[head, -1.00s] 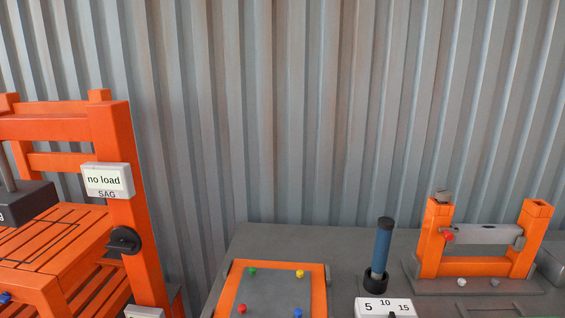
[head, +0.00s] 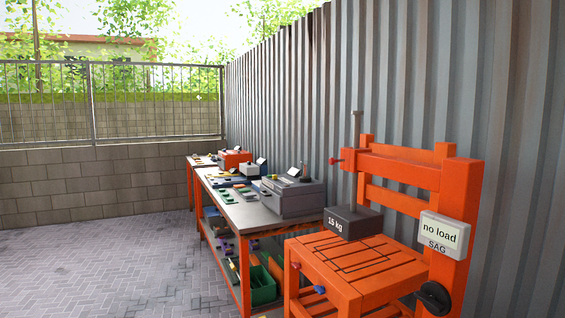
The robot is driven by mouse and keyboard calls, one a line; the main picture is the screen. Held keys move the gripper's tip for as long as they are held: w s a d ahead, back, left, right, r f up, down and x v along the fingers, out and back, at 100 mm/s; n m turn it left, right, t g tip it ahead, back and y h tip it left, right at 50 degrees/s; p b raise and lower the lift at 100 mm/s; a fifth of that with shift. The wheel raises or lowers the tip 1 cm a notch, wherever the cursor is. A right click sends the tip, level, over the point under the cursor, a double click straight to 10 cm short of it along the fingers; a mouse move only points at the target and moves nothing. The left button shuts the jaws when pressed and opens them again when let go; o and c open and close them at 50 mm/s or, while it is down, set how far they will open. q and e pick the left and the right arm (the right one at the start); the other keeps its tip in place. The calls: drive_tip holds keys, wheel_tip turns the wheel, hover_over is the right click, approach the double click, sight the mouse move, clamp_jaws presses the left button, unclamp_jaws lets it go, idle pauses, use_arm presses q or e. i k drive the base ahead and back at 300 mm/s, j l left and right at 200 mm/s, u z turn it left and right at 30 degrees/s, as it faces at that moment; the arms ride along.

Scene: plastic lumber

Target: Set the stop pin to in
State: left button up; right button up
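An orange test stand (head: 460,215) with a slatted top (head: 355,262) is at the right in the head view. A red knob (head: 337,161) sticks out at the left end of its upper crossbar. Another small red knob (head: 295,265) and a blue one (head: 319,289) are on the front edge of the slatted part. No label marks any of these as the stop pin, so I cannot tell which it is or its setting. Neither of my grippers is in view.
A dark "15 kg" weight (head: 352,223) is at the slatted top's far left corner. A "no load" SAG display (head: 444,234) and a black knob (head: 434,297) are on the right post. A long workbench (head: 240,214) stands beyond. Paved floor (head: 110,255) at left is clear.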

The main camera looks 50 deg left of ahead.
sight(331, 161)
drive_tip(key=u, duration=1.25)
